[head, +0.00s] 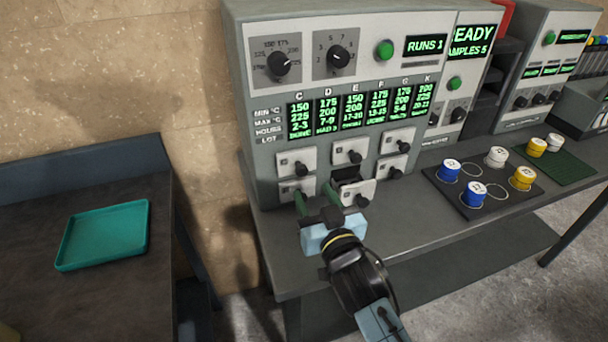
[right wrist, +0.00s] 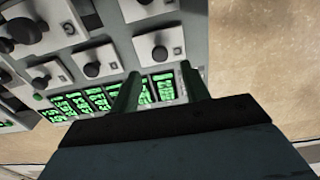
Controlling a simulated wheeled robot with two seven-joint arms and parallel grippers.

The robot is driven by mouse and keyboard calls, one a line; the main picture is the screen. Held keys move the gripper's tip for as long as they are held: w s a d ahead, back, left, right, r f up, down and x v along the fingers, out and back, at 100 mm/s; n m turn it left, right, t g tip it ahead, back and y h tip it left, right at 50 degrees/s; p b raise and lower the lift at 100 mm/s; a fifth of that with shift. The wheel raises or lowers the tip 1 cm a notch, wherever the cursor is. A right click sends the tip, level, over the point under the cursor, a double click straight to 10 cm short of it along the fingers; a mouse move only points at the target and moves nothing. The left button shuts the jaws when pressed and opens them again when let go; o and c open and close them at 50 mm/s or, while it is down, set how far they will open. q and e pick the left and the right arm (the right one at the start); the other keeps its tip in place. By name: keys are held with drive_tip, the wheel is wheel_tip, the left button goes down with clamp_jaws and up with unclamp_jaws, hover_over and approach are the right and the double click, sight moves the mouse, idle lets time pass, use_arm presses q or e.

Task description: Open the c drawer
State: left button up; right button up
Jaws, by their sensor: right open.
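The grey press cabinet (head: 262,110) has several small white drawer fronts with black knobs below its green display. The letter C heads the left display column (head: 299,117). Under it are an upper left drawer (head: 285,160) and a lower left drawer (head: 285,190); the drawers' own letters are too small to read. My right gripper (head: 318,196) is open and empty, low in front of the left drawers. In the right wrist view its two green fingers (right wrist: 158,78) stand apart, with a drawer knob (right wrist: 159,54) beyond the gap. My left gripper is not in view.
The lower middle drawer (head: 350,189) stands pulled out, right beside my right gripper. A dark mat (head: 478,206) with blue, white and yellow containers lies to the right. A teal tray (head: 105,235) lies on the left table. Grey bench top is clear before the cabinet.

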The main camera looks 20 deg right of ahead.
sight(303, 174)
drive_tip(key=w, duration=0.7)
drive_tip(key=shift+a, duration=0.1)
drive_tip(key=shift+c, duration=0.4)
clamp_jaws()
